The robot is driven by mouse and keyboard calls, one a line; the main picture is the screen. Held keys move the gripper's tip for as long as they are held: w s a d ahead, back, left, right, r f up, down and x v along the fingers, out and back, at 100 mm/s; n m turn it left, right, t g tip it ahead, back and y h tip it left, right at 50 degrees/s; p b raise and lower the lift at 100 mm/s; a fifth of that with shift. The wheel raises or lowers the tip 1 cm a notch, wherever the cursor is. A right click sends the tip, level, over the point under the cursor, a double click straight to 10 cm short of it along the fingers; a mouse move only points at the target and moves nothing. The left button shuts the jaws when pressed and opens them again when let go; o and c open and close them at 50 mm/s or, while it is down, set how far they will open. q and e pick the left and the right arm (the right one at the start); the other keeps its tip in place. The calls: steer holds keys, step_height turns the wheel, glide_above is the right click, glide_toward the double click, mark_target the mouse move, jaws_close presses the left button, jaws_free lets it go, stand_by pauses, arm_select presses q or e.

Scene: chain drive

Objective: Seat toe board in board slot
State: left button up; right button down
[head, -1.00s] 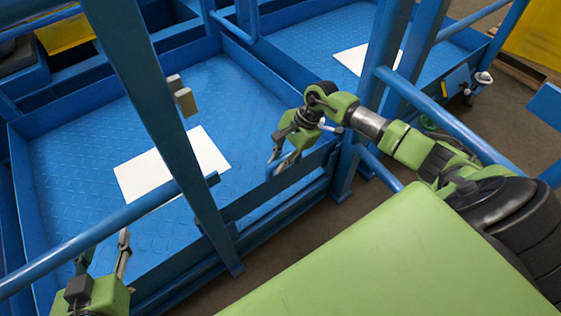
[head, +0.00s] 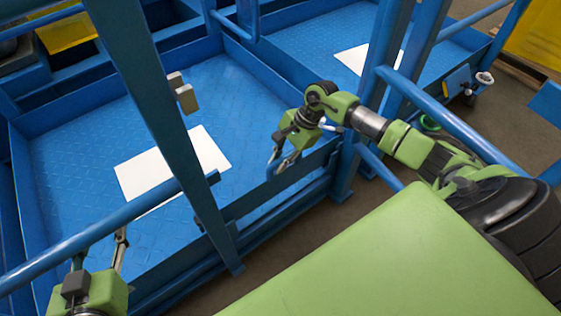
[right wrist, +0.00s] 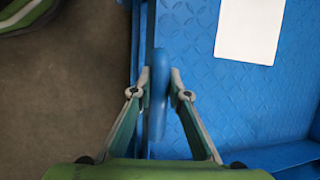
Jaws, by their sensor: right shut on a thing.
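My right gripper (head: 283,159) is at the front edge of the blue platform. In the right wrist view, its fingers (right wrist: 159,80) are shut on a narrow, round-ended blue piece, which looks like part of the toe board (right wrist: 159,105). In the head view a long blue board (head: 304,168) runs along the platform's front edge below this gripper. The board slot cannot be made out, so I cannot tell how deep the board sits. My left gripper (head: 99,258) is at the lower left, its fingers apart and partly hidden behind the rail, with nothing seen between them.
A slanted blue post (head: 165,120) and a round rail (head: 95,232) stand between my arms. A white sheet (head: 172,165) lies on the blue tread floor (head: 85,150). A second platform with another white sheet (head: 362,58) is behind. Blue uprights (head: 378,60) stand close to my right arm.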

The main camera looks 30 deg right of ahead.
arm_select(q)
steer(key=shift+r, duration=0.25)
arm_select(e)
steer(key=shift+w, duration=0.2)
